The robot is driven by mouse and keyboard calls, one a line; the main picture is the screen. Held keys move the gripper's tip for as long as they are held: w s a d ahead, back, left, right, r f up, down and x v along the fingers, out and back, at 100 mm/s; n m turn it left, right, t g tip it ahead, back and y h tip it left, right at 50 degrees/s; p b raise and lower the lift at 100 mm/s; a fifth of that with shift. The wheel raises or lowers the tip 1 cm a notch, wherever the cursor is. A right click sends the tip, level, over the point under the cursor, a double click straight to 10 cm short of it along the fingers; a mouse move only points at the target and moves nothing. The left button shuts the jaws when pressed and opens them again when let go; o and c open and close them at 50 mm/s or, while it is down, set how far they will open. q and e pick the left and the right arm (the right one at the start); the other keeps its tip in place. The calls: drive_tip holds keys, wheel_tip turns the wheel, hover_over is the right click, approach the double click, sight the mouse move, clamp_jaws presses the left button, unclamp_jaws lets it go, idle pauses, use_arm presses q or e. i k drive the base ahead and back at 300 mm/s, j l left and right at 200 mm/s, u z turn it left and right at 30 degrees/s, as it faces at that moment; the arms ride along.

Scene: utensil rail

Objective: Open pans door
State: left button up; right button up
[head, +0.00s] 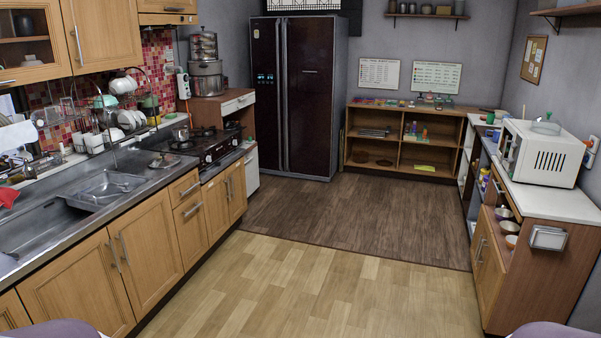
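No door is visibly marked as the pans door. Shut wooden base cabinet doors line the left counter: a pair (146,247) below the sink with upright metal handles, and another pair (217,208) below the stove. On the right, a low cabinet has shut doors (488,272) with metal handles, under an open shelf holding metal bowls or pans (504,213). Stacked pots (206,77) stand on a side cabinet at the back left. Neither of my grippers is in view; only rounded parts, likely mine, show at the bottom corners.
The wooden floor (330,285) between the two sides is clear. A dark fridge (300,95) and an open shelf unit (405,152) stand at the back. A white microwave (541,153) sits on the right counter. Wall cabinets (103,35) hang at upper left.

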sight(238, 205)
drive_tip(key=i, duration=3.45)
drive_tip(key=i+u, duration=0.1)
drive_tip(key=i, duration=0.4)
drive_tip(key=i+l+u, duration=0.1)
drive_tip(key=i, duration=0.45)
drive_tip(key=i+l+u, duration=0.1)
drive_tip(key=i, duration=0.4)
drive_tip(key=i+l+u, duration=0.35)
drive_tip(key=i+u, duration=0.15)
drive_tip(key=i+l+u, duration=0.45)
drive_tip(key=i+l, duration=0.15)
drive_tip(key=i, duration=0.05)
